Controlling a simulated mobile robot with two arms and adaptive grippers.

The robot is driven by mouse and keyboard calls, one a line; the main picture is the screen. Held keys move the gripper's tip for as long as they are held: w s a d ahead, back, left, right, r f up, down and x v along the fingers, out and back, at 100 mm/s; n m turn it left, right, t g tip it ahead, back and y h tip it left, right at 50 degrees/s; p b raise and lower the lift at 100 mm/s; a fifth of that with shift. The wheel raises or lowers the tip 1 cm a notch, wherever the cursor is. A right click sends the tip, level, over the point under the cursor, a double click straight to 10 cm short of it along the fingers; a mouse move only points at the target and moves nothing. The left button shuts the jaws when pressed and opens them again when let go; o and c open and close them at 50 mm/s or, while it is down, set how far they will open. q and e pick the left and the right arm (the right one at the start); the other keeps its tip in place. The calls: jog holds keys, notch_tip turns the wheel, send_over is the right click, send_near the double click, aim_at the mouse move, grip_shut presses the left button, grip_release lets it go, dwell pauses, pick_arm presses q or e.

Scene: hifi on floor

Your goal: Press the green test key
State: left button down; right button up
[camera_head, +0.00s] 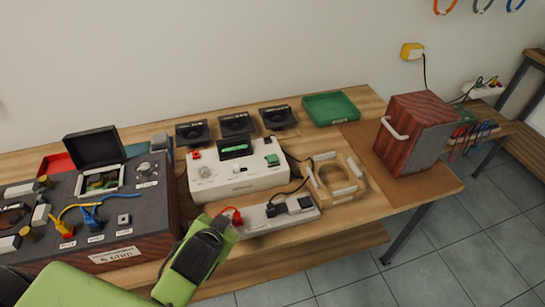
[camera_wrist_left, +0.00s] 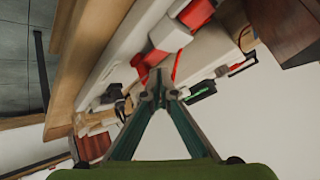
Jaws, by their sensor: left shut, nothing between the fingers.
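The green test key (camera_head: 272,160) is at the right end of the top of a white device (camera_head: 215,180) with a dial and a dark green display (camera_head: 235,148). My left gripper (camera_head: 222,219) is at the device's front, beside a red plug (camera_head: 236,216), left of and nearer than the key and apart from it. Its fingers are largely hidden behind my green wrist. In the left wrist view, the fingertips (camera_wrist_left: 159,86) meet with nothing between them, close to the white and red parts. I cannot make out the key there. My right gripper is not in view.
A white power strip (camera_head: 250,222) with black plugs runs along the device's front. A dark panel box (camera_head: 120,215) stands left. Black speakers (camera_head: 236,124), a green tray (camera_head: 331,107), a wooden ring (camera_head: 350,180) and a red-brown cabinet (camera_head: 397,135) surround the device.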

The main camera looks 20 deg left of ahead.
pick_arm(q)
jog(key=w+d+r+m+t+h, duration=0.15)
jog(key=w+r+m+t, duration=0.6)
jog(key=w+r, duration=0.95)
jog(key=w+d+r+m+g+h, duration=0.1)
jog(key=w+d+r+m+h, duration=0.25)
jog(key=d+m+h, duration=0.5)
jog(key=w+d+r+m+g+h, duration=0.2)
jog(key=d+r+m+h, duration=0.3)
jog(key=m, duration=0.6)
jog(key=w+a+f+m+g+y, duration=0.2)
jog(key=a+f+m+g+y, duration=0.3)
jog(key=a+f, duration=0.5)
notch_tip(320, 180, down, 2)
jog(key=shift+w+a+f+m+g+y, duration=0.25)
jog(key=shift+w+m+g+y, duration=0.15)
jog(key=shift+g+y, duration=0.45)
